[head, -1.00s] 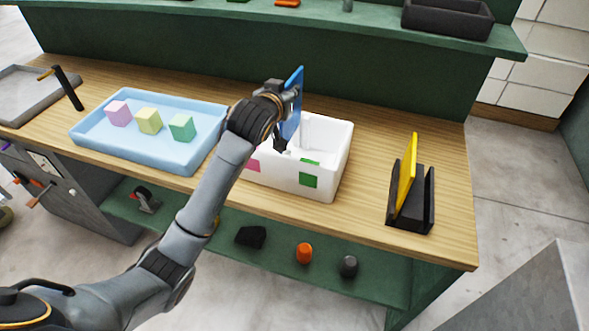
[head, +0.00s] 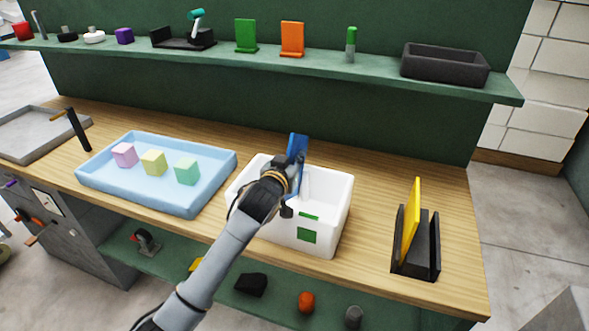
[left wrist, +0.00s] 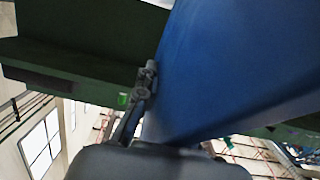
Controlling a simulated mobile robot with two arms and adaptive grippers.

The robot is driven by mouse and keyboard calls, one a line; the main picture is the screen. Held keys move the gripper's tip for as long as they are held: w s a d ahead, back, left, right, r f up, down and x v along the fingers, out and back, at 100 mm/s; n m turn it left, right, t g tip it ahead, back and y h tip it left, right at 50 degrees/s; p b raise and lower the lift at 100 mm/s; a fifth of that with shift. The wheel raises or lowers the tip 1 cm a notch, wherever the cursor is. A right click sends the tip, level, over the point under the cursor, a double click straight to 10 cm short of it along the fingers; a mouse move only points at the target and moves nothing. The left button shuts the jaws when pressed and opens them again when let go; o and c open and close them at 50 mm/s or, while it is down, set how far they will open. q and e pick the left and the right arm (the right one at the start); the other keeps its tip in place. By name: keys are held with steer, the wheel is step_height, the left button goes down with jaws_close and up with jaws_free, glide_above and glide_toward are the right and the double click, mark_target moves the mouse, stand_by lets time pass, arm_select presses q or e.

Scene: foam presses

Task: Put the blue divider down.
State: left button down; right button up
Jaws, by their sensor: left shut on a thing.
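The blue divider (head: 298,150) is a thin upright panel over the white box (head: 329,228). My left gripper (head: 289,180) is shut on it, above the box. I cannot tell from the head view how far the divider reaches into the box. In the left wrist view the divider (left wrist: 235,65) fills much of the picture, close to the gripper finger (left wrist: 143,92). The box has a green square (head: 307,235) on its front, and its left front side is hidden behind my arm. My right gripper is not in view.
Left of the box, a light blue tray (head: 190,208) holds a pink, a yellow and a green cube. To the right, a black rack (head: 433,248) holds a yellow panel (head: 411,215). A shelf (head: 370,78) with several items runs along the back. Bare wood lies between box and rack.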

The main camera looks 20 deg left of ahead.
arm_select(q)
steer(key=c, duration=1.4)
jaws_free()
steer(key=shift+g, duration=0.6)
steer(key=f, duration=0.5)
steer(key=shift+s, duration=0.35)
steer(key=shift+c, duration=0.2)
steer(key=shift+w+a+f, duration=0.15)
steer(key=shift+w+f, duration=0.15)
steer(key=shift+w, duration=0.4)
steer(key=shift+s+r, duration=0.25)
steer(key=shift+r, duration=0.1)
steer(key=b+v, duration=0.1)
steer(key=v, duration=1.1)
